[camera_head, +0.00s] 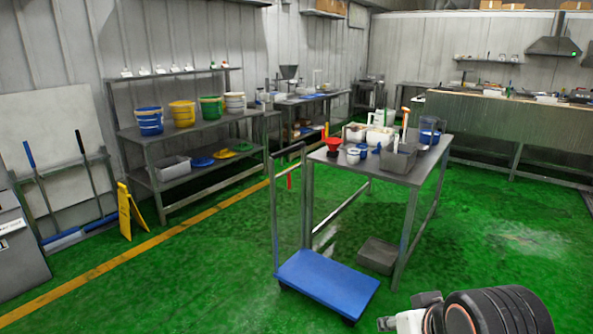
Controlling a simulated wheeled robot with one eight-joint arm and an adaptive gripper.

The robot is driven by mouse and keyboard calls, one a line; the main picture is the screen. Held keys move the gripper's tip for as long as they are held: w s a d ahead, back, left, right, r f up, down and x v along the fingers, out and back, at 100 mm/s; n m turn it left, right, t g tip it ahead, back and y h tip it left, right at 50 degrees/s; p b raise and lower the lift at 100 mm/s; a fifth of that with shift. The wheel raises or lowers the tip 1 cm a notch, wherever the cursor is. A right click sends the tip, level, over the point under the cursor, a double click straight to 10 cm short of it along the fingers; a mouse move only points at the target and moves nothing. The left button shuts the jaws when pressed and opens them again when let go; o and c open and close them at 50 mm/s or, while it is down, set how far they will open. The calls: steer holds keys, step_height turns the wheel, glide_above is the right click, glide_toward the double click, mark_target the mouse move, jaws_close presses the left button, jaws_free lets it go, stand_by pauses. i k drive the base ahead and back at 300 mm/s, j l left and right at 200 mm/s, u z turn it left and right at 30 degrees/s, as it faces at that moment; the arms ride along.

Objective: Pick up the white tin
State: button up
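A small whitish tin (353,156) stands near the front left edge of the metal table (428,162) at the centre right. It is small in the picture, so I cannot be sure it is the white tin. A red funnel (333,147) is just left of it and a small blue item (364,149) is close on its right. My gripper (405,312) shows partly at the bottom right, low and well apart from the table. Its fingers are too unclear to tell whether they are open. I see nothing held in it.
A blue flatbed trolley (326,283) with an upright handle stands at the table's near left. A grey bin (398,159) and white containers (380,136) crowd the tabletop. A grey crate (377,256) lies beneath. Green floor is free at right.

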mark_target(353, 156)
steer(key=i, duration=1.25)
steer(key=i+j+z, duration=0.15)
steer(key=i, duration=1.15)
steer(key=i+j+z, duration=0.15)
steer(key=i+l+u, duration=0.1)
steer(key=i, duration=0.1)
